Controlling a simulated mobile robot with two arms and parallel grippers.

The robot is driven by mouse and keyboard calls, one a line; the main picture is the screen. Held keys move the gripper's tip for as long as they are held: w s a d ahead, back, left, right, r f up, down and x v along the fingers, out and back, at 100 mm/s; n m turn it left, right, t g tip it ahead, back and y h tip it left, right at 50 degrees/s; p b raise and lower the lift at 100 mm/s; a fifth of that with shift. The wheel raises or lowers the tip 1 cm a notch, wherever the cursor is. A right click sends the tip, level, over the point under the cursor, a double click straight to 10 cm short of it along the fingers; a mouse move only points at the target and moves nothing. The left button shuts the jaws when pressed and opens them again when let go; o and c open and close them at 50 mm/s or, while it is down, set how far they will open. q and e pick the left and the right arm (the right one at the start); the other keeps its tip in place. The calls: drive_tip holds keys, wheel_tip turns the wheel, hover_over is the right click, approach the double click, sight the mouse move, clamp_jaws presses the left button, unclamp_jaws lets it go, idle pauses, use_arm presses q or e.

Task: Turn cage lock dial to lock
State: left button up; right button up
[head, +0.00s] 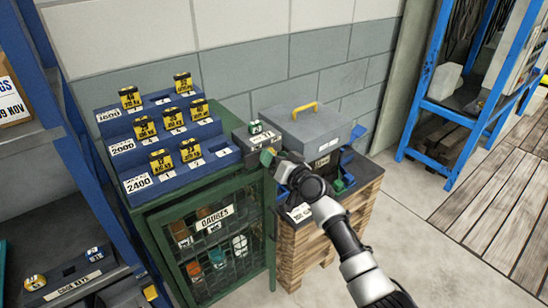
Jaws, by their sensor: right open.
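The green cage (160,230) with a mesh door and a "GAUGES" label stands against the wall. Several coloured items show behind its mesh. I cannot make out the lock dial clearly; the cage's upper right corner is partly covered by my right gripper. My right gripper (272,160) is open, its tip beside a small grey box (240,157) at the cage's top right. A small greenish patch shows at the fingertips, too small to identify. I cannot tell whether the fingers touch anything. My left gripper is out of view.
A blue stepped rack (113,150) with yellow-tagged pieces fills the cage top. Blue shelving (450,110) stands far right. The floor (420,240) there is clear.

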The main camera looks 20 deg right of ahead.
drive_tip(key=shift+w+a, duration=0.15)
drive_tip(key=shift+w, duration=0.2)
clamp_jaws()
